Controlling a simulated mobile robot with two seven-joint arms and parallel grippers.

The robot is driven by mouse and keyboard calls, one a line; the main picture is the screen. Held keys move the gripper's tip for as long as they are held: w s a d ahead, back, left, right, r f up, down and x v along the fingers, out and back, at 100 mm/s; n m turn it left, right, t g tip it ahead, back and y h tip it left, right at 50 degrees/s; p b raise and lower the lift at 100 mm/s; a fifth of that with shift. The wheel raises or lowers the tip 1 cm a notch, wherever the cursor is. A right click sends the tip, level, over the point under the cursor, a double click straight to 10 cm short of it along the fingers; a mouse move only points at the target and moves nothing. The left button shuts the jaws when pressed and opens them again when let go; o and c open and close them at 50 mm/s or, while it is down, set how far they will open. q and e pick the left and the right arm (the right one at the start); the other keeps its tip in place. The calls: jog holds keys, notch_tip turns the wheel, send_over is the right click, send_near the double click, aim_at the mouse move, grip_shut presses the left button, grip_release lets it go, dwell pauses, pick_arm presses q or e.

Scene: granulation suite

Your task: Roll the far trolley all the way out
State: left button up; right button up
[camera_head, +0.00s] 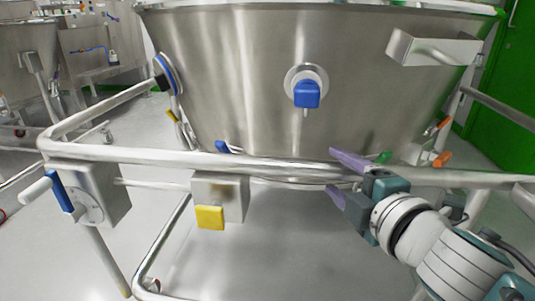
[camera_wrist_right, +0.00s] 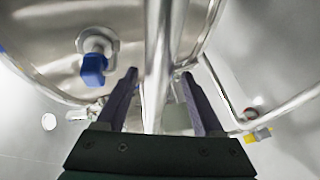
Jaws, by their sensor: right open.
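A steel trolley with a large conical vessel (camera_head: 235,80) fills the middle of the head view. Its tubular front rail (camera_head: 260,165) runs across the picture, with a horizontal bar below. My right gripper (camera_head: 333,173) reaches in from the lower right, its purple fingers open around the front rail. In the right wrist view the rail (camera_wrist_right: 157,45) passes between the fingers of the gripper (camera_wrist_right: 159,80), with gaps visible on both sides. Which trolley counts as the far one I cannot tell. My left gripper is not in view.
The vessel carries a blue valve knob (camera_head: 306,94) and a box handle (camera_head: 432,48). A blue-levered box (camera_head: 90,192) and a yellow-tabbed box (camera_head: 220,197) hang at the front rail. Another steel vessel (camera_head: 25,50) stands back left. A green door (camera_head: 505,80) is at right. Pale floor shows below.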

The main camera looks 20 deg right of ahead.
jog(key=d+v, duration=0.1)
jog(key=v, duration=0.5)
jog(key=shift+a+p, duration=0.4)
jog(key=shift+a, duration=0.05)
jog(key=shift+s, duration=0.15)
jog(key=s+d+r+m+g+h+p, duration=0.15)
jog(key=r+m+p, duration=0.25)
jog(key=r+p, duration=0.45)
jog(key=s+d+r+m+g+h+p, duration=0.1)
jog(key=s+r+m+g+p, duration=0.25)
jog(key=r+p, duration=0.5)
jog(key=s+a+r+m+g+y+p, duration=0.35)
jog(key=s+a+r+p, duration=0.2)
jog(key=r+p, duration=0.45)
jog(key=s+a+r+m+g+y+p, duration=0.2)
jog(key=s+a+r+g+p, duration=0.25)
jog(key=s+r+p, duration=0.55)
notch_tip(320, 180, up, 34)
jog(key=w+p, duration=0.2)
jog(key=p, duration=3.5)
jog(key=shift+w+t+p, duration=0.2)
jog(key=shift+t+p, duration=0.2)
